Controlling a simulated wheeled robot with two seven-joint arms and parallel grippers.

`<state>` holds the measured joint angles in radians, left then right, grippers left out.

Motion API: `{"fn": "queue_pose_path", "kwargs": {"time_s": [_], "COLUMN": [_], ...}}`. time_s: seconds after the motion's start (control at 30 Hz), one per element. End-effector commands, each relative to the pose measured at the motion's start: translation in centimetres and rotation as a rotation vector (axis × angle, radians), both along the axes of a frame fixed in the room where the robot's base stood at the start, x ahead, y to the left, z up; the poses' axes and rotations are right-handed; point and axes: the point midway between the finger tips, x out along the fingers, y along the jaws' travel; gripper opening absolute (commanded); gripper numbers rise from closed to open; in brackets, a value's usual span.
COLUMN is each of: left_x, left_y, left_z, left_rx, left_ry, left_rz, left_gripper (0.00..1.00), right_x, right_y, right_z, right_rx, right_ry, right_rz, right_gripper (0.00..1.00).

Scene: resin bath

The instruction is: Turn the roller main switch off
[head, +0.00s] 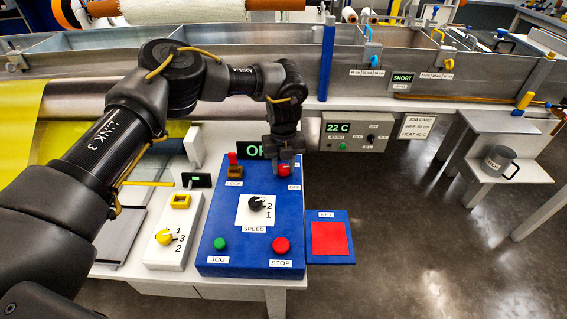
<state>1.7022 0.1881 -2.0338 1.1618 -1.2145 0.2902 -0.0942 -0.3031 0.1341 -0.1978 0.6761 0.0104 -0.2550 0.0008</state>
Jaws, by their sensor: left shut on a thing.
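The blue control panel (215,243) stands on the white bench in the middle of the head view. A red switch knob (284,170) is at its upper right, with a small label (294,187) below it that is too small to read surely. My left gripper (285,163) reaches down from above and is shut on this red knob, hiding part of it. A green-lit display (256,151) behind shows an "O"; the rest is hidden by my gripper. A yellow-brown lock block (235,171) with a red piece above it sits at upper left, labelled LOCK. My right gripper is out of view.
The panel also holds a black speed knob (256,203), a green JOG button (220,244) and a red STOP button (281,245). A KEY tray (346,257) with a red pad lies right. A white box (158,252) with a yellow knob stands left.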

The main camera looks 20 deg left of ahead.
Motion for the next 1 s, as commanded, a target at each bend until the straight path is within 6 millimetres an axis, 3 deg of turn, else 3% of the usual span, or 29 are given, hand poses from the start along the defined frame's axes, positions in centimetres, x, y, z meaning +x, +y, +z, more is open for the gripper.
{"fn": "queue_pose_path", "kwargs": {"time_s": [0.37,1.0], "left_x": [0.07,0.12], "left_y": [0.00,-0.01], "left_z": [0.09,0.10], "left_rx": [-0.002,0.000], "left_ry": [-0.002,-0.004], "left_rz": [-0.354,-0.888], "left_gripper": [0.11,0.11], "right_x": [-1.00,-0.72], "right_y": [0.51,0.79], "right_z": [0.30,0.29], "right_rx": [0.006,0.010], "right_ry": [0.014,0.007], "right_rz": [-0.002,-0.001], "right_gripper": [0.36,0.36]}}
